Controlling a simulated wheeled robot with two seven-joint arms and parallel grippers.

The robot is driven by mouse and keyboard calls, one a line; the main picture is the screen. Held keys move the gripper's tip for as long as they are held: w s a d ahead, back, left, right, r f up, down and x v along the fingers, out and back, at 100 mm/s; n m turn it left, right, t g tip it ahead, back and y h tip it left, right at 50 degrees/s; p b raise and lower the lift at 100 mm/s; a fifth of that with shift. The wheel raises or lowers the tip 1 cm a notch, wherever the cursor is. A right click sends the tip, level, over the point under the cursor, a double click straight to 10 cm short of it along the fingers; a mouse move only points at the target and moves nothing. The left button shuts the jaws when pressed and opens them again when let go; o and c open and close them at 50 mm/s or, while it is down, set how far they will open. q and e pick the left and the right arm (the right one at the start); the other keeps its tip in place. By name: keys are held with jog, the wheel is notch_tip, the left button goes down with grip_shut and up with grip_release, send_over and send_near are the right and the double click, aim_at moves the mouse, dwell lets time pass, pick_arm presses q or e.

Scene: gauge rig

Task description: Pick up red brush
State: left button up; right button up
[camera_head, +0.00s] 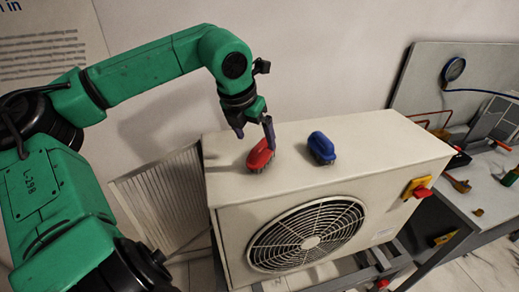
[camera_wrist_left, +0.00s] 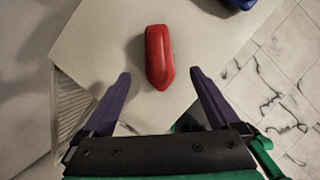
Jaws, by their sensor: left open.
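The red brush (camera_head: 260,156) lies on the top of the white fan unit (camera_head: 375,140), near its left end. It also shows in the left wrist view (camera_wrist_left: 159,57), a little beyond my fingertips and roughly centred between them. My left gripper (camera_head: 254,130) is open above the brush, with its two purple fingers apart. The fingers show in the left wrist view (camera_wrist_left: 160,74) on either side of the brush's near end, not touching it. My right gripper is in neither view.
A blue brush (camera_head: 321,147) stands right of the red one on the unit. A red knob on a yellow plate (camera_head: 417,188) is on the unit's front. A grey workbench (camera_head: 480,185) with tools and a gauge (camera_head: 454,69) stands at right. A pleated filter panel (camera_head: 165,205) leans left of the unit.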

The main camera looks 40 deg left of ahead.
aim_at(260, 145)
pick_arm(q)
jog(key=p+x, duration=0.1)
jog(key=x, duration=0.2)
jog(key=p+x, duration=0.2)
jog(key=x, duration=0.1)
jog(key=shift+w+a+r, duration=0.1)
jog(key=shift+w, duration=0.3)
jog(key=shift+s, duration=0.1)
jog(key=shift+c, duration=0.6)
jog(key=c, duration=0.5)
grip_shut()
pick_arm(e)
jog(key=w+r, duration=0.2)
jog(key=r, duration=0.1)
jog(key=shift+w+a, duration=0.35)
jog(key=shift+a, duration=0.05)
